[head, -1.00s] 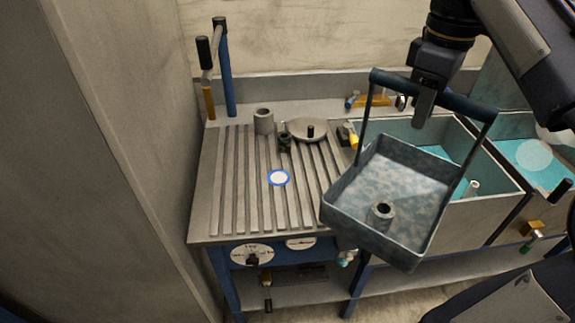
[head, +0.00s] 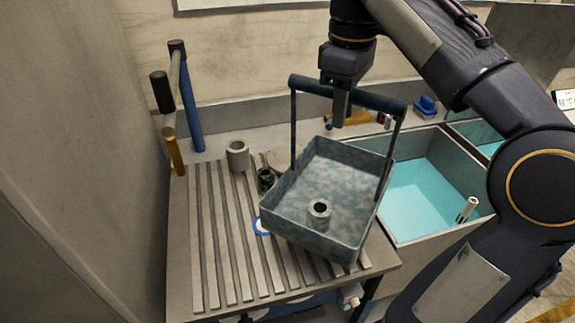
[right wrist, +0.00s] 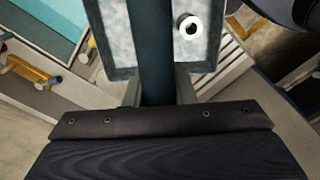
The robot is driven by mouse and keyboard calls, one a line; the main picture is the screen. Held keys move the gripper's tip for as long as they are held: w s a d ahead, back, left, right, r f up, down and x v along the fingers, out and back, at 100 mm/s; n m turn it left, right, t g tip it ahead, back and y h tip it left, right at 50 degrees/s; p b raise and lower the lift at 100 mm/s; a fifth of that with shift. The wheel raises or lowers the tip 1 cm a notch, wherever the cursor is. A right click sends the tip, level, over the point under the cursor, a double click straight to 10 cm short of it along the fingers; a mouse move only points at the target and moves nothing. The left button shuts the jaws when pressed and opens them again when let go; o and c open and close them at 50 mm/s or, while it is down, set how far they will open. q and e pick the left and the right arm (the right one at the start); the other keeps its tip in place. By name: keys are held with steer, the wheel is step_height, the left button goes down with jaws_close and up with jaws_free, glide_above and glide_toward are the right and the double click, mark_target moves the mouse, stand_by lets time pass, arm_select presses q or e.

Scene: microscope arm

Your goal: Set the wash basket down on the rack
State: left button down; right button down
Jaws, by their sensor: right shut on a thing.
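The wash basket (head: 335,180) is a grey-blue, mottled square tray with a tall dark bar handle. A small grey ring-shaped part (head: 319,213) sits inside it. My right gripper (head: 340,112) is shut on the handle bar, and the basket hangs below it, somewhat turned. The bar runs between the fingers in the right wrist view (right wrist: 150,60). The slatted rack (head: 215,235) is under and left of the basket. The basket covers its right part, and I cannot tell whether they touch. My left gripper is not in view.
A tank of turquoise liquid (head: 420,195) stands right of the rack. A grey cylinder (head: 237,155) stands at the rack's back, with a small dark part (head: 266,178) beside it. Blue and orange upright handles (head: 190,105) rise at the back left. The rack's left slats are mostly clear.

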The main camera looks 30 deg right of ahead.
steer(key=w+a+f, duration=0.5)
steer(key=a+f, duration=0.2)
steer(key=f, duration=0.3)
steer(key=shift+w+f, duration=0.3)
steer(key=shift+f, duration=0.1)
steer(key=c, duration=1.2)
jaws_free()
step_height(320, 180, up, 12)
steer(key=p, duration=0.2)
